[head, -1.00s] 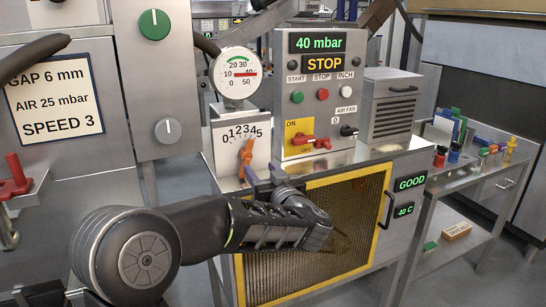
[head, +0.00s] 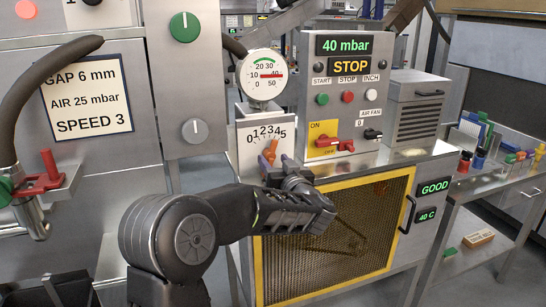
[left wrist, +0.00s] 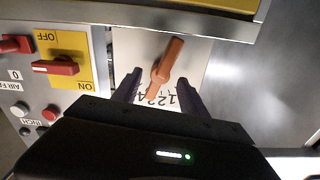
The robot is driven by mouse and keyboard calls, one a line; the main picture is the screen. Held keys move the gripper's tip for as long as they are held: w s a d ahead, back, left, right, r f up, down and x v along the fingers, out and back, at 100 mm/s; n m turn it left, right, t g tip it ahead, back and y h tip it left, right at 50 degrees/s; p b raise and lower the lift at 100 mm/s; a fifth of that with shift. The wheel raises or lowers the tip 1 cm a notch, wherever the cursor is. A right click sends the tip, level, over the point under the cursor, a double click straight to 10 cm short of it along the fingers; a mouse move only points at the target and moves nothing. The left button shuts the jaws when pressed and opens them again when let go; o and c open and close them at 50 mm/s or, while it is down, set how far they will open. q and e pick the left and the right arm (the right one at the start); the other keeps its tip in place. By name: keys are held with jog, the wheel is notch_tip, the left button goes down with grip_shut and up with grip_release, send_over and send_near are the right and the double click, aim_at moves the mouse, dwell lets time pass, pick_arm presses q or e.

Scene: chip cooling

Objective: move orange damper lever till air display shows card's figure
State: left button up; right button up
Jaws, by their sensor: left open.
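The orange damper lever (head: 268,153) stands in front of a white 0 to 5 scale plate (head: 284,151) below the round gauge. The air display (head: 344,45) reads 40 mbar. The card (head: 87,98) reads GAP 6 mm, AIR 25 mbar, SPEED 3. My left gripper (head: 284,174) is open just below the lever. In the left wrist view the lever (left wrist: 166,62) shows between the two spread fingers of my left gripper (left wrist: 158,80). I cannot tell whether a finger touches it. My right gripper is out of view.
The round gauge (head: 262,76) is above the scale. A red switch on a yellow plate (head: 325,140) sits close to the right of the lever. The yellow-framed mesh door (head: 335,235) is below. A side table with small coloured items (head: 480,158) stands at right.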

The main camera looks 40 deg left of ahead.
pick_arm(q)
jog(key=shift+x, duration=0.8)
grip_shut()
